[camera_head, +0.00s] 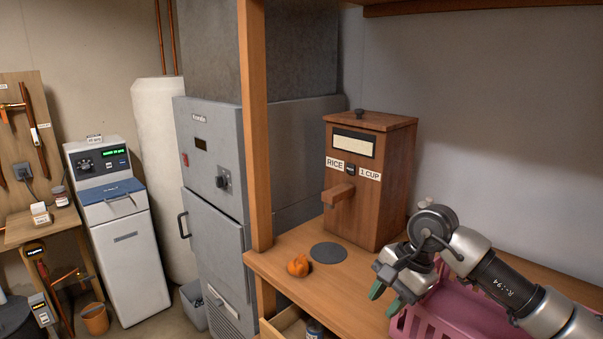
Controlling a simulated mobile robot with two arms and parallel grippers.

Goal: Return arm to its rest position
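My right gripper (385,298) hangs at the right, over the wooden counter's front part and the left end of a pink basket. Its green-tipped fingers point down and stand apart, with nothing visible between them. My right arm comes in from the lower right, over the basket. My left arm and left gripper do not show.
A wooden rice dispenser (365,200) stands at the counter's back, beside a grey disc (328,252) and a small orange item (298,265). The pink basket (462,318) lies below my arm. A wooden post (256,130) rises at the counter's left edge. An open drawer (290,322) sits below.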

